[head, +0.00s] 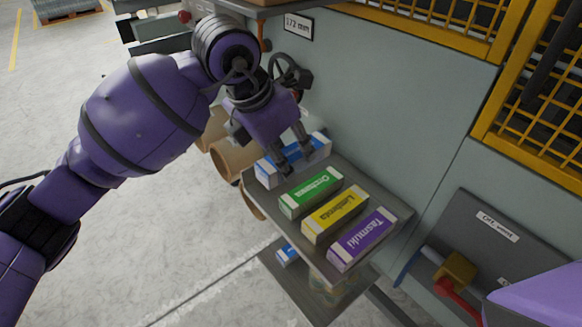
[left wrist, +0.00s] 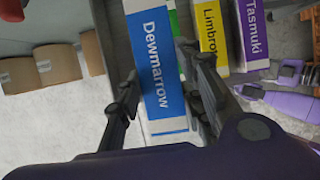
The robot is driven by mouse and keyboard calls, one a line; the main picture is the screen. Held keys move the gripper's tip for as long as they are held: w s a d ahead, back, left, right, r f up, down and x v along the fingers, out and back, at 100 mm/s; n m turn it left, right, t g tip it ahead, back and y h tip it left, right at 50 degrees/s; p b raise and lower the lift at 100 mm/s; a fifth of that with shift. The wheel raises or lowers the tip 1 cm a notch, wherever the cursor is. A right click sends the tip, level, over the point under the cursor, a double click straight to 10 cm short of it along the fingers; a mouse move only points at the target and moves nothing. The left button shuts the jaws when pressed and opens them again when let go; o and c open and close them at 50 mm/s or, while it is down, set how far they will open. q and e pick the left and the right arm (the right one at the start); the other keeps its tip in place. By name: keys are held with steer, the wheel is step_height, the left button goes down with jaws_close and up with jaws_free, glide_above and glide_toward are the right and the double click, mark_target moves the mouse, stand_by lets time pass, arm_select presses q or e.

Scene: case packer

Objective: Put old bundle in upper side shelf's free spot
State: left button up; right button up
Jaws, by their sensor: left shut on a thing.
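My left gripper (head: 296,157) is shut on a blue and white bundle (head: 267,174) at the left end of the upper side shelf (head: 396,207). In the left wrist view the bundle (left wrist: 156,70) reads "Dewmarrow" and lies between the two fingers. It lines up roughly with the row. I cannot tell whether it rests on the shelf or hangs just above it. Beside it stand a green bundle (head: 311,191), a yellow "Limbrova" bundle (head: 335,214) and a purple "Tasmuki" bundle (head: 362,238). What looks like my right gripper (left wrist: 285,82) shows small in the left wrist view; its jaws are unclear.
A lower shelf (head: 300,297) sits underneath, with another blue and white bundle (head: 286,254) partly hidden. Brown rolls or cartons (head: 232,158) lie behind the shelf's left end. The grey machine wall (head: 400,110) rises along the far side. Open floor (head: 150,240) lies at left.

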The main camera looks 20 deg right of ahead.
arm_select(q)
steer(key=w+f, duration=0.1)
steer(key=f, duration=0.1)
steer(key=w+d+f, duration=0.1)
steer(key=w+f, duration=0.1)
steer(key=w+d+f, duration=0.1)
steer(key=f, duration=0.1)
steer(key=shift+w+d, duration=0.15)
steer(key=shift+w, duration=0.2)
steer(key=shift+f, duration=1.55)
steer(key=shift+f, duration=0.6)
steer(key=o, duration=1)
